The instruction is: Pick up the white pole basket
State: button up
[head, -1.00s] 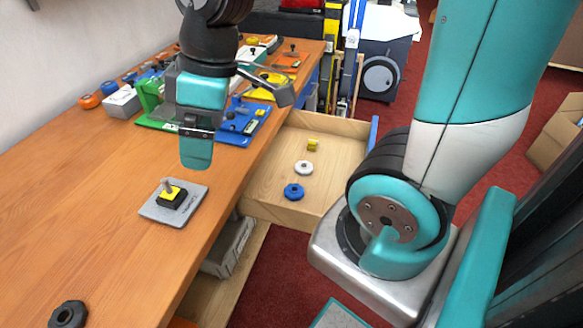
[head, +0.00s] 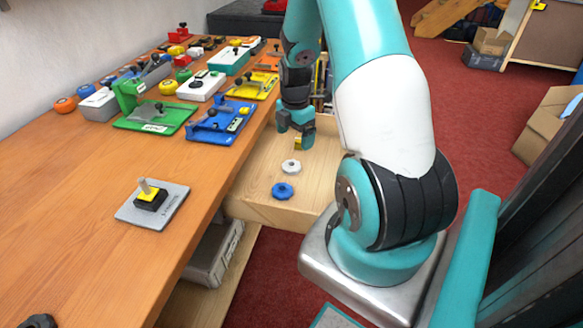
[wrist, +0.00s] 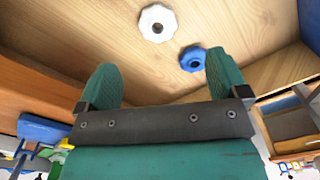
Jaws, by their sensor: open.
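The white pole basket (head: 291,167) is a small lobed disc with a central hole. It lies flat in the open wooden drawer, between a blue disc (head: 283,190) of like shape and a small yellow piece (head: 299,143). My gripper (head: 297,142) is over the far part of the drawer, just behind the white piece and partly in front of the yellow one. In the wrist view the fingers (wrist: 160,72) are spread and empty. The white piece (wrist: 157,23) shows ahead, between the finger lines and apart from them. The blue disc (wrist: 193,58) is near the right fingertip.
The wooden drawer (head: 262,212) has low walls around the pieces. The bench top (head: 85,230) is to its left, with a grey plate (head: 130,213) bearing a yellow-black block and peg. Several coloured fixtures stand farther back.

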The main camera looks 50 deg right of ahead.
aim_at(293, 162)
jog(key=f, duration=1)
jog(key=shift+w+a+f, duration=0.1)
jog(key=shift+w+f, duration=0.1)
jog(key=shift+w, duration=0.1)
jog(key=c, duration=1)
